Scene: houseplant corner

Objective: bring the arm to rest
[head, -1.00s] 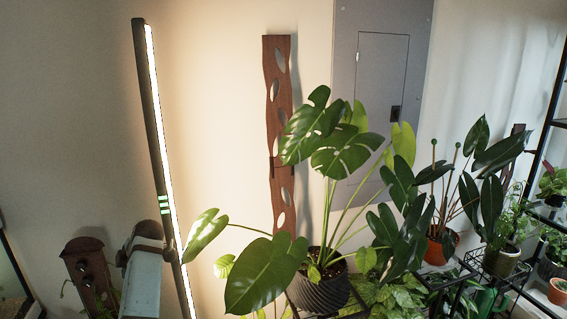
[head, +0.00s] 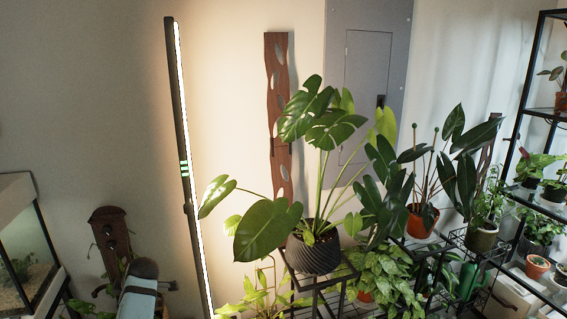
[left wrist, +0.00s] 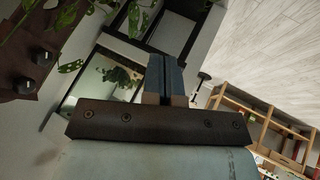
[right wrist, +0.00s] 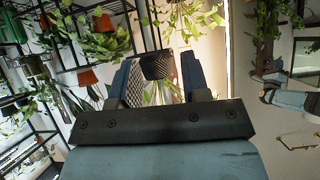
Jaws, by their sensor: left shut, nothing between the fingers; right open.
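My left gripper (left wrist: 165,68) shows in the left wrist view. Its two fingers are together with nothing between them. My right gripper (right wrist: 158,75) shows in the right wrist view with its fingers apart. A dark ridged pot (right wrist: 158,66) appears beyond the gap between the right fingers, not held. In the head view, a pale blue link of my own arm, with a dark end, stands at the bottom left. Neither gripper's fingers show in the head view.
A lit vertical lamp (head: 184,170) stands near the wall. A monstera in a dark ridged pot (head: 314,253) stands on a black stand. A shelf of plants (head: 521,150) is at right. A glass tank (head: 40,225) is at left. The left wrist view shows open floor (left wrist: 265,45).

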